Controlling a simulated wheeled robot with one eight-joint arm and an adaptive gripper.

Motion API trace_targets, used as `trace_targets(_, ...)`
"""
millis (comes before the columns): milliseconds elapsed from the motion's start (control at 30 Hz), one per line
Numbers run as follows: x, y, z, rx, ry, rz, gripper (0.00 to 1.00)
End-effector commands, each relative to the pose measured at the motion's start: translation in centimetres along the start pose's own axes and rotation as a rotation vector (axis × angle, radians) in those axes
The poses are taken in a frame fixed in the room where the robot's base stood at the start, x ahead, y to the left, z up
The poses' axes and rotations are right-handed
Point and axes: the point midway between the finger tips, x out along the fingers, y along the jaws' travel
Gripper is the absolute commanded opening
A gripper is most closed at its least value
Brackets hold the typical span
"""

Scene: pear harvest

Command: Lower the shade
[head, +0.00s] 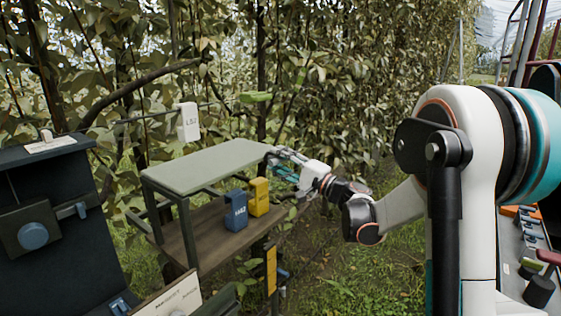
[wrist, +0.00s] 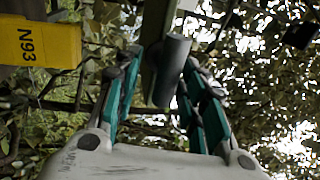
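The shade looks to be the flat grey-green panel (head: 205,166) over the wooden shelf in the head view. It lies nearly level on dark posts. My gripper (head: 272,160) is at the panel's right end, its fingers spread. In the wrist view my gripper (wrist: 160,75) has its teal fingers apart, on either side of a dark green bar (wrist: 150,75) with a grey cylinder (wrist: 173,65) on it. The cylinder is close to the right finger and partly hides its tip. I cannot tell whether either finger touches it.
A blue box (head: 236,211) and a yellow box (head: 259,197) stand on the wooden shelf (head: 185,235) below the panel; a yellow box (wrist: 50,43) also shows in the wrist view. A white tagged box (head: 188,122) hangs behind. A dark cabinet (head: 50,240) is at left. Foliage fills the back.

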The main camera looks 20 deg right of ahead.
Motion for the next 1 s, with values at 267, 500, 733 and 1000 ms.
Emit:
trace_targets(267,-0.3,-0.1,-0.1,-0.001,0.001,-0.001,0.38)
trace_targets(500,-3.8,-0.1,-0.2,-0.002,0.004,-0.001,0.38)
trace_targets(733,-8.5,-0.1,-0.1,-0.001,0.003,0.0,0.38)
trace_targets(1000,-11.6,0.0,-0.1,-0.001,0.001,0.0,0.38)
